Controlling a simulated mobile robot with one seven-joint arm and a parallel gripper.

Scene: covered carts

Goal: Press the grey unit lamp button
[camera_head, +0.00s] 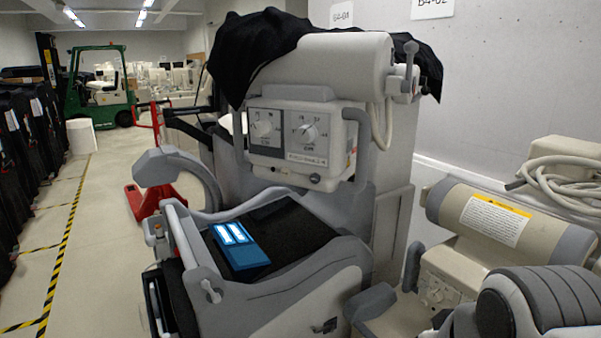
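A grey unit (300,95) stands in the middle, with a thick horizontal cylinder on top partly draped in black cloth. My gripper is not in view, and nothing is seen touching the control box.
A blue box (239,250) lies on the unit's black top surface. A second beige machine (490,215) with coiled cable stands close at right. A ribbed dark grey part (555,300) fills the lower right corner. Open floor lies left; a green forklift (100,85) stands far behind.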

